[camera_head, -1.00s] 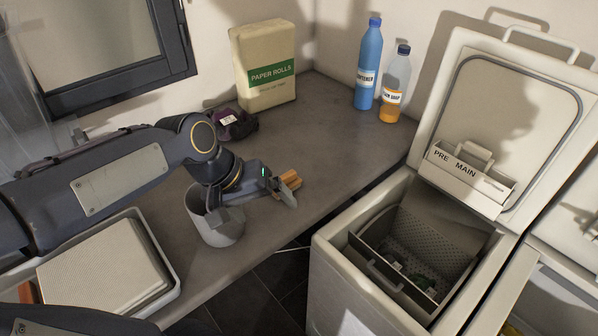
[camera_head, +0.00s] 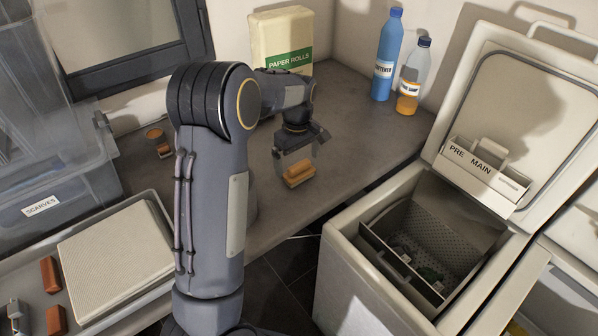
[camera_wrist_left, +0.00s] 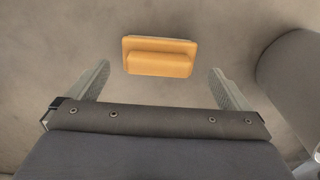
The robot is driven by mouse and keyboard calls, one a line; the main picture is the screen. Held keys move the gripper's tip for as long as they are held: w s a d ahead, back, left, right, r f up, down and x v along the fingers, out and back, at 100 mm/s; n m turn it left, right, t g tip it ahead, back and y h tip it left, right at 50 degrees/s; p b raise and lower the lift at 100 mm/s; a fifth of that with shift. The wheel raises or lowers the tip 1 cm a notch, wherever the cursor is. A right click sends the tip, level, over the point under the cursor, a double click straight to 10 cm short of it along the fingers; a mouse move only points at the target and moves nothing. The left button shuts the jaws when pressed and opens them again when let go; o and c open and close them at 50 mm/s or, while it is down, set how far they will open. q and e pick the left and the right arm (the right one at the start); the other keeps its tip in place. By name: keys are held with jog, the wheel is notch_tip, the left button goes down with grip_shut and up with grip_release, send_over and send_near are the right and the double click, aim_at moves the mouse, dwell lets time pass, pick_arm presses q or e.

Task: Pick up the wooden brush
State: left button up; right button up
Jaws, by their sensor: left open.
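The wooden brush (camera_head: 299,173) lies on the grey counter. In the left wrist view the brush (camera_wrist_left: 160,56) is an orange-brown block with a raised grip along its middle. My left gripper (camera_head: 297,158) is open above the brush and points down. In the left wrist view the fingers of my left gripper (camera_wrist_left: 162,84) are spread wide, with the brush between and a little ahead of them, not touched. My right gripper is not in view.
A grey cylinder (camera_wrist_left: 291,80) stands close on the right in the wrist view. The paper rolls pack (camera_head: 281,38), blue bottle (camera_head: 387,60) and orange-bottomed bottle (camera_head: 410,80) stand at the back. The open toploader (camera_head: 345,262) is at right. A tray (camera_head: 160,208) sits at left.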

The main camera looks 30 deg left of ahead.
aim_at(299, 165)
pick_arm(q)
jog(key=f, duration=0.4)
jog(key=shift+d+f+p, duration=0.1)
jog(key=shift+d+p, duration=0.1)
jog(key=shift+p, duration=0.15)
jog(key=shift+c, duration=0.4)
jog(key=c, duration=0.8)
jog(key=shift+c, duration=0.3)
jog(key=shift+r, duration=0.7)
jog(key=s+d+r+b, duration=0.3)
jog(key=s+d+r, duration=0.5)
jog(key=s+r, duration=0.3)
jog(key=shift+d+r, duration=0.35)
